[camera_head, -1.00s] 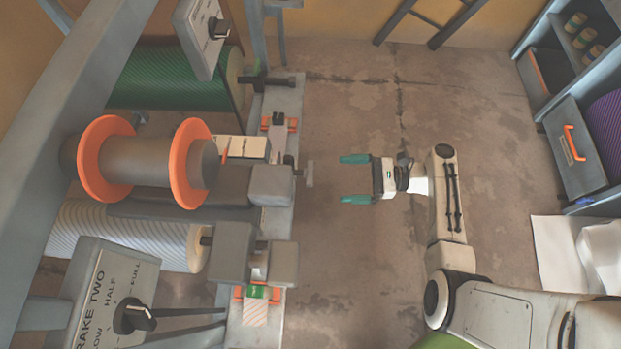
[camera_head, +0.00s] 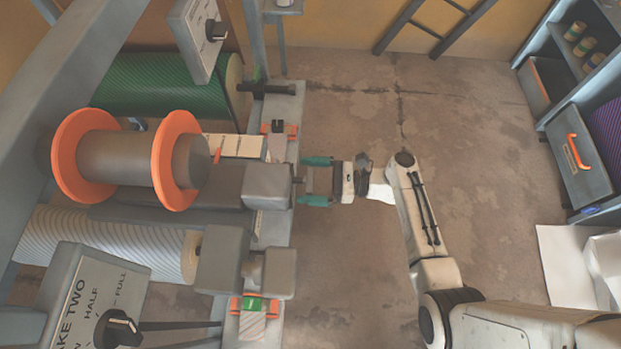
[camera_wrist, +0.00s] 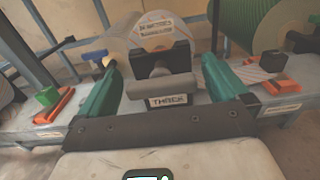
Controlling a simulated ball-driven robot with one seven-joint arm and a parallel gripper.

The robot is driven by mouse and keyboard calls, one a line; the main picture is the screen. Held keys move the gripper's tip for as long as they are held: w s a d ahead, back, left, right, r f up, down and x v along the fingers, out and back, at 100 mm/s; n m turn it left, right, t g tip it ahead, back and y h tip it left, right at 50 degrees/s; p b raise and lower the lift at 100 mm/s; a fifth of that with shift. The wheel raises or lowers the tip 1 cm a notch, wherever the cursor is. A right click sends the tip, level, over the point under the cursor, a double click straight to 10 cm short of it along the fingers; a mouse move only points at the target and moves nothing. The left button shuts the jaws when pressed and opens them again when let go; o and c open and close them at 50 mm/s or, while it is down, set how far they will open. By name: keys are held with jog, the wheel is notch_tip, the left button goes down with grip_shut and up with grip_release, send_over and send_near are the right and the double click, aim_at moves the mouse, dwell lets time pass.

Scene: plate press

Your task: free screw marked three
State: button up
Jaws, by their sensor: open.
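The screw marked three is a grey T-shaped handle (camera_wrist: 160,84) with a white label on its front, the small lettering reading roughly as three. In the wrist view it lies between my open teal fingers, with a gap on each side. A dark block (camera_wrist: 160,60) is behind it. In the head view my gripper (camera_head: 304,181) is open at the right side of the grey clamp block (camera_head: 267,186), fingers pointing left around the screw's end.
A spool with orange flanges (camera_head: 127,158) and a brake two box (camera_head: 95,300) stand left. A green roll (camera_head: 165,85) is at the back. Orange-based clips (camera_head: 248,304) sit on the grey rail.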

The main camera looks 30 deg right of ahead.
jog(key=c, duration=0.9)
